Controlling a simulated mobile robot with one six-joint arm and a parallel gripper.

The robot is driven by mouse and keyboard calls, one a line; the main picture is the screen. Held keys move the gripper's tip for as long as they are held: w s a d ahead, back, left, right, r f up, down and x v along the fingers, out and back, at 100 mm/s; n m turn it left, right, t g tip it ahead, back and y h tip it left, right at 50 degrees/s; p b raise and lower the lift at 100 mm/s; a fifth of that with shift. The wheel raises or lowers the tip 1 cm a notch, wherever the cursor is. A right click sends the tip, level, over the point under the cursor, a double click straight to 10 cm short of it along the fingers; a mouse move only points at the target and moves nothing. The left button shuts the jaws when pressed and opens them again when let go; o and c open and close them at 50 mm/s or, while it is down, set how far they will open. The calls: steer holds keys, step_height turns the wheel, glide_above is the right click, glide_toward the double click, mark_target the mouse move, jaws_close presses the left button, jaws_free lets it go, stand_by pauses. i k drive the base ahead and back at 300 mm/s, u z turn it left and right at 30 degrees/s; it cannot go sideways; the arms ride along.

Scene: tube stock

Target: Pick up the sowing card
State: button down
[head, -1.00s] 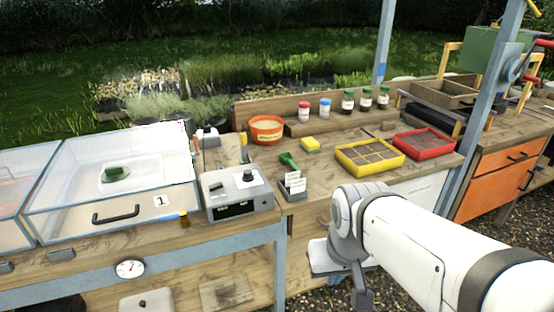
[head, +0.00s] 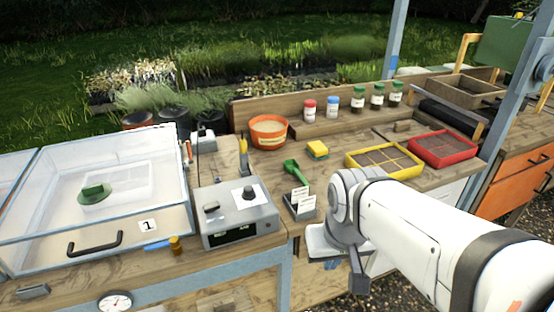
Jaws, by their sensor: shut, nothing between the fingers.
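White cards with printed lines (head: 302,198) stand in a small dark holder (head: 298,214) on the wooden bench, at the middle of the head view. The print is too small to read, so I cannot tell which one is the sowing card. My white arm reaches in from the lower right, and its grey joint is just right of the holder in the picture. My gripper's fingers cannot be made out; they are out of sight behind or below the arm. The cards stand apart from the visible part of my arm.
A grey control box (head: 236,217) stands left of the holder, beside a clear propagator (head: 60,232). A green scoop (head: 292,168) lies just behind the cards. A yellow seed tray (head: 372,158), red tray (head: 442,148), sponge (head: 317,150) and orange pot (head: 268,132) stand farther back.

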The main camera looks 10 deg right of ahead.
mark_target(302, 192)
steer(key=k, duration=1.2)
steer(key=z, duration=0.45)
steer(key=i, duration=1.9)
steer(key=u, duration=0.4)
